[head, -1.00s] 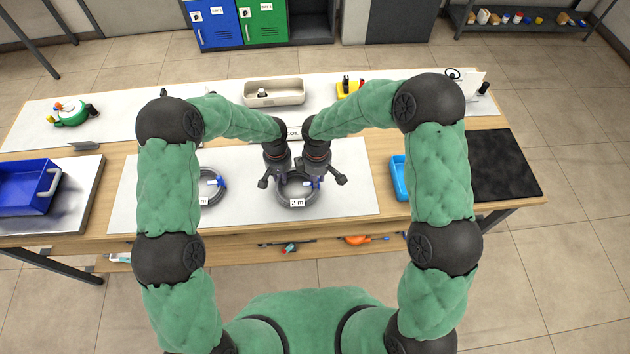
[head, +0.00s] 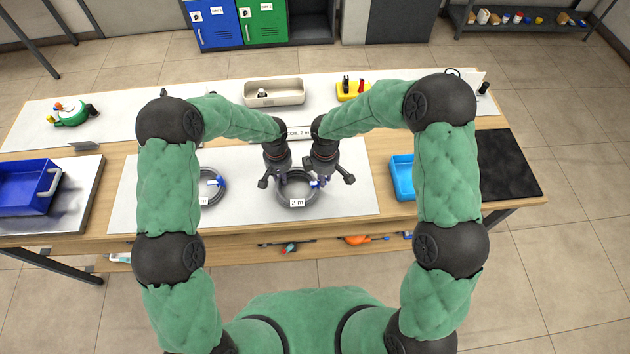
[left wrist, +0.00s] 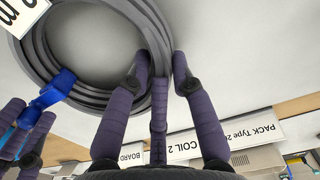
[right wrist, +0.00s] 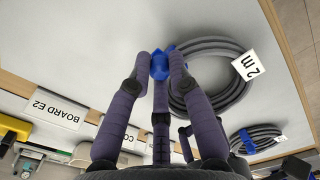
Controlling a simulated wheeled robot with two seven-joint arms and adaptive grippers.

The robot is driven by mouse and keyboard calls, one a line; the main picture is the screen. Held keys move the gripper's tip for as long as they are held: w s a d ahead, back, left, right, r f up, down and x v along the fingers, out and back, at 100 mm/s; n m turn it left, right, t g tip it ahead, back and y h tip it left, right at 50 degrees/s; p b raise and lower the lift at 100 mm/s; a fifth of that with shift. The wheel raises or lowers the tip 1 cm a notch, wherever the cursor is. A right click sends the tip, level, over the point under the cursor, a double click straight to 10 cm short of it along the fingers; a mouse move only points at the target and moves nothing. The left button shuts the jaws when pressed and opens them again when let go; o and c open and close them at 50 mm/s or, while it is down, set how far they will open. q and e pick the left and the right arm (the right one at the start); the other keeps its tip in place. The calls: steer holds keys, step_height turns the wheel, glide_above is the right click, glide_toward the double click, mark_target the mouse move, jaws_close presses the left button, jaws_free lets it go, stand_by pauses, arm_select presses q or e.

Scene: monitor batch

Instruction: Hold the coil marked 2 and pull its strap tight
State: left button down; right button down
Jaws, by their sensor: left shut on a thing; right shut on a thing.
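The grey coil (head: 312,199) with a white "2 m" tag (head: 297,203) lies flat on the white mat at the middle. My left gripper (head: 281,181) is shut on the coil's far left side; the left wrist view shows its fingers around the hose (left wrist: 100,99). The blue strap (left wrist: 58,84) wraps the coil's right side. My right gripper (head: 319,182) is shut on the strap's blue end (right wrist: 161,66), just outside the coil in the right wrist view. The fingers partly hide the strap end.
A second coil (head: 213,198) with a blue strap lies to the left on the mat (head: 345,195). A light blue tray (head: 402,178) stands to the right, a beige tray (head: 274,93) behind. A "COIL 2" sign (head: 299,133) stands behind the coil.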

mark_target(326, 178)
steer(key=shift+d, duration=0.4)
stand_by(0.5)
steer(key=c, duration=1.1)
jaws_free()
steer(key=shift+o, duration=0.2)
step_height(326, 178, up, 12)
